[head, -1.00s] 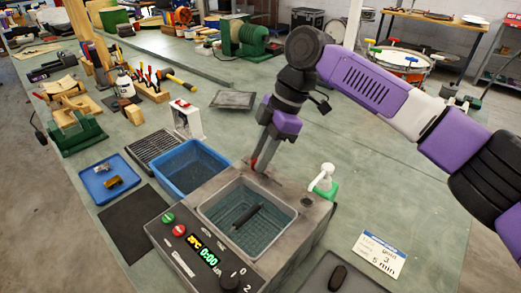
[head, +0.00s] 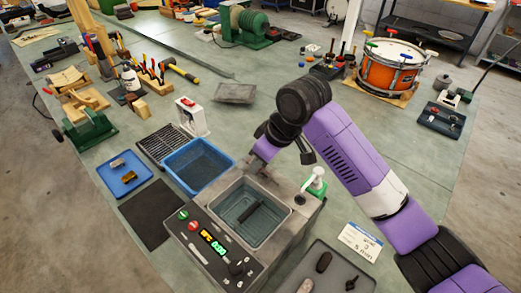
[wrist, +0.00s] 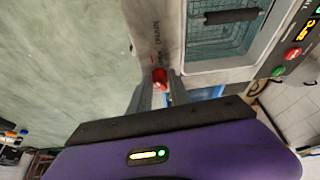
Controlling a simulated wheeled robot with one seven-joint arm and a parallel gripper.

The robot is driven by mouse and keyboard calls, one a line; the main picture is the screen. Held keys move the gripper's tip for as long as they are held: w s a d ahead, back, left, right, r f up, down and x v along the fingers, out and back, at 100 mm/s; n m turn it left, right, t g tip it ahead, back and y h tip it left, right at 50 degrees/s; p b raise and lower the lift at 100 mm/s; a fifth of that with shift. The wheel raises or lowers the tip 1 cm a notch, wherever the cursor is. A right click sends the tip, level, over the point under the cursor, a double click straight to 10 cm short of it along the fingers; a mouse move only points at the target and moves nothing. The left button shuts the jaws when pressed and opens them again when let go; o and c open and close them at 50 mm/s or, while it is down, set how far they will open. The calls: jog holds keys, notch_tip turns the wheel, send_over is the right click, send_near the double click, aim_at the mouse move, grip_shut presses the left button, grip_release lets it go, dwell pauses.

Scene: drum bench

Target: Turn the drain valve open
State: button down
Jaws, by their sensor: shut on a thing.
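The drain valve's red handle (wrist: 160,78) shows in the wrist view, beside the word DRAIN on the grey metal side of the cleaning bath. My gripper (wrist: 157,92) is shut on this handle, with one finger on each side of it. In the head view the bath (head: 190,226) stands on the bench, with a dark bar (head: 249,212) in its basket. There my gripper (head: 256,163) is at the bath's back edge, and the valve is hidden behind the bath and gripper.
A blue tub (head: 180,182) stands left of the bath, close to my gripper. A white and green pump bottle (head: 317,182) is at the bath's back right corner. A dark tray (head: 335,262) and a printed card (head: 360,241) lie to the right.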

jog(key=m+p, duration=0.1)
jog(key=m+h+p, duration=0.1)
jog(key=m+p, duration=0.1)
jog(key=shift+s+a+r+t, duration=0.2)
jog(key=shift+t, duration=0.2)
jog(key=shift+f+m+h+p, duration=0.2)
jog(key=shift+m+h+p, duration=0.2)
jog(key=shift+m+p, duration=0.85)
jog(key=c, duration=1.2)
grip_release()
jog(key=shift+c, duration=0.2)
jog(key=v, duration=0.7)
jog(key=shift+s+r+b, duration=0.25)
jog(key=shift+r+b, duration=0.05)
jog(key=shift+b, duration=0.15)
